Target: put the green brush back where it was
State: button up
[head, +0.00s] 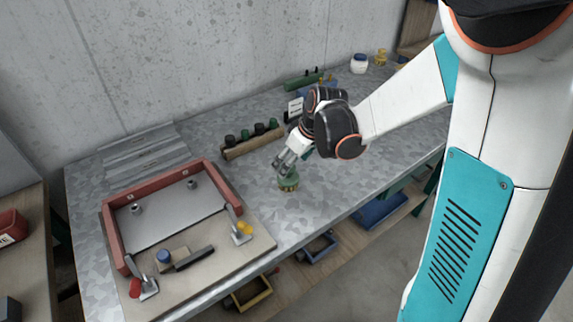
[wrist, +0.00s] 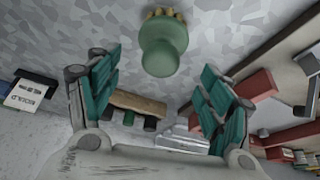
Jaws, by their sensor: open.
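The green brush (head: 288,182) stands on the grey table near its front edge, with yellowish bristles at its base. In the wrist view the green brush (wrist: 163,48) shows its rounded green top, ahead of the open fingers and apart from them. My gripper (head: 280,165) is open and empty, just above and slightly left of the brush in the head view. In the wrist view my gripper (wrist: 155,85) has its two teal-padded fingers spread wide.
A wooden rack (head: 252,142) with dark and green knobs stands behind the brush. A red-framed mould (head: 112,228) with clamps and a black-handled tool (head: 195,258) lies at left. A small labelled block (head: 296,108) and a white jar (head: 359,63) stand farther back. The table right of the brush is clear.

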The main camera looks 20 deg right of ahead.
aim_at(295, 181)
jog(key=s+r+m+t+h, duration=0.1)
jog(key=s+r+m, duration=0.2)
jog(key=s+r, duration=0.4)
jog(key=s+r+m+t+h, duration=0.1)
jog(key=s+r, duration=0.6)
jog(key=s, duration=0.8)
jog(key=shift+a+r+m+t+p, duration=0.3)
jog(key=shift+r+m+t+p, duration=0.25)
jog(key=shift+m, duration=0.55)
